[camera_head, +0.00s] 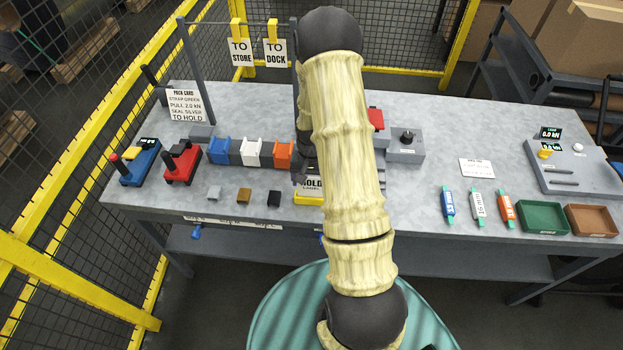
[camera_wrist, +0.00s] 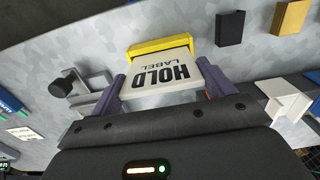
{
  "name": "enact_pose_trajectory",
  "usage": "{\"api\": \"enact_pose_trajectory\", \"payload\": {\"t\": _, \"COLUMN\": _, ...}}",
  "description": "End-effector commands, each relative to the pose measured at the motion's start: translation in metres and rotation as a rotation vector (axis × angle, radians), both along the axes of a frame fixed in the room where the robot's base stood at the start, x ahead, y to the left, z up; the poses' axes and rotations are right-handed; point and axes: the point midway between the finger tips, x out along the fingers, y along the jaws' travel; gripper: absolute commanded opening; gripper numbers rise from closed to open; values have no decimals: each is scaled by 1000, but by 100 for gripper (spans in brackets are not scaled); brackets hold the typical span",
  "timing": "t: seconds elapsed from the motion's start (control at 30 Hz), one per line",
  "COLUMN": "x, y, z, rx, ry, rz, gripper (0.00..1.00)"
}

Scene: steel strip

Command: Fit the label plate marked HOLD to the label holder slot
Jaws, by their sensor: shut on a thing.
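The white label plate marked HOLD (camera_wrist: 160,78) is between the two fingers of my gripper (camera_wrist: 163,84) in the wrist view. My gripper is shut on its sides. The lettering appears upside down there. A yellow holder (camera_wrist: 158,46) lies at the plate's far edge, and the plate's edge meets or overlaps it; I cannot tell how far it is inside the slot. In the head view, the plate (camera_head: 311,184) shows just above the yellow holder (camera_head: 308,200) near the bench's front edge. My arm hides the right side of both, and most of my gripper.
Small grey (camera_head: 214,193), brown (camera_head: 244,196) and black (camera_head: 274,198) blocks lie left of the holder. Blue, white and orange blocks stand behind them. A grey device with a black knob (camera_head: 406,142) is to the right.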

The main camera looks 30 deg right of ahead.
Motion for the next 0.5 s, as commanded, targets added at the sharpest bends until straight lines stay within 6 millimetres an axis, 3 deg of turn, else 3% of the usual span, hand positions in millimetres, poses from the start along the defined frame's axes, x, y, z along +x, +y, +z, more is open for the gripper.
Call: {"api": "enact_pose_trajectory", "payload": {"t": 0.5, "x": 0, "y": 0, "z": -11, "rx": -1, "ry": -1, "rz": -1, "gripper": 60}}
